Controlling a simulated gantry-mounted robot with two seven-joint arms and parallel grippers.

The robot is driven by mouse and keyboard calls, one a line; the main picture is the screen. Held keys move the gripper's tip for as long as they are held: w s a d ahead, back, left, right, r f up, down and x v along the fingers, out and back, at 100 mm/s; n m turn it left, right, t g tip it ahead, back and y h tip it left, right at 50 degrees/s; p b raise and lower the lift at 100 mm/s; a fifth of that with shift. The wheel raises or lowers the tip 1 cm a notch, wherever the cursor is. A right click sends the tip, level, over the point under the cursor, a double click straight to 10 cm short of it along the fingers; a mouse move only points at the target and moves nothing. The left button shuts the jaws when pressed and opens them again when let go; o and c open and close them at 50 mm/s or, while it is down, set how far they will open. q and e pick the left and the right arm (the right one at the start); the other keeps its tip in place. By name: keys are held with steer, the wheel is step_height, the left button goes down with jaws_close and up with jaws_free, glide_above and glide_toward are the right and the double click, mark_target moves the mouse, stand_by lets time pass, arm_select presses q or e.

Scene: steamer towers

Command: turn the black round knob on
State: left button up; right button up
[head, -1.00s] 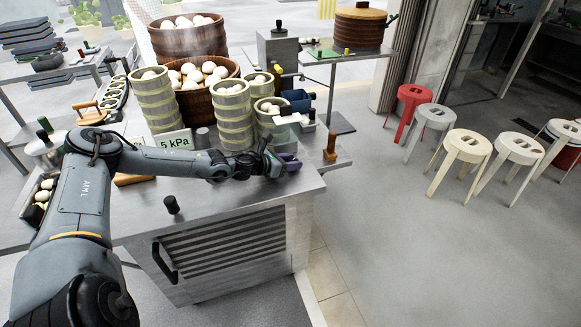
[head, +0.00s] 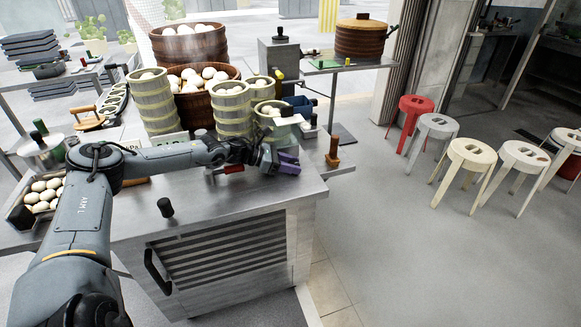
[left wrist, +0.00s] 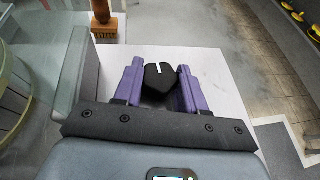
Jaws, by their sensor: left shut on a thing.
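The black round knob (left wrist: 160,78), with a white mark on its face, sits between the two purple fingers in the left wrist view. My left gripper (left wrist: 161,84) is shut on it, one finger on each side. In the head view my left gripper (head: 283,163) is at the right end of the steel counter, and I cannot make out the knob there behind the fingers. My right gripper is not in view.
Bamboo steamer towers (head: 232,112) stand behind my left arm on the counter (head: 215,205). A brown brush (head: 333,152) stands just right of my gripper. Another black knob-like post (head: 165,207) is at the front. Stools (head: 470,158) stand on the floor at right.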

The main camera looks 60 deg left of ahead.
arm_select(q)
steer(key=shift+f, duration=0.1)
steer(key=o, duration=0.8)
steer(key=shift+c, duration=0.2)
steer(key=o, duration=0.3)
steer(key=shift+w+d, duration=0.15)
steer(key=shift+w, duration=0.05)
steer(key=shift+s+r, duration=0.1)
steer(key=shift+r, duration=0.1)
